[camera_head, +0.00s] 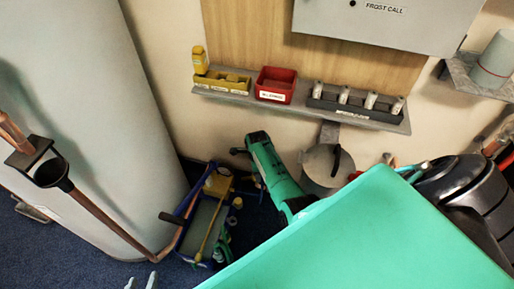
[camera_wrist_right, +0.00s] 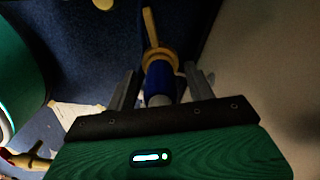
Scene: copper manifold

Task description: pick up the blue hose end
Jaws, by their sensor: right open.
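In the right wrist view, the blue hose end (camera_wrist_right: 157,80) stands between the two dark fingers of my right gripper (camera_wrist_right: 161,88). It has a brass collar (camera_wrist_right: 158,57) at its far end. The fingers are apart, with gaps visible on both sides of the blue part, so the gripper is open around it. The hose end's lower part is hidden by my gripper body. In the head view I cannot clearly make out the hose end. My left gripper (camera_head: 142,282) shows only its two grey fingertips at the bottom edge, spread apart with nothing seen between them.
A blue-edged tool crate (camera_head: 205,222) stands on the carpet beside a large grey cylinder (camera_head: 120,110). A wall shelf (camera_head: 300,113) holds a yellow tray (camera_head: 222,82), a red bin (camera_head: 275,85) and a dark rack (camera_head: 355,102). Copper pipe (camera_head: 105,222) runs at the left.

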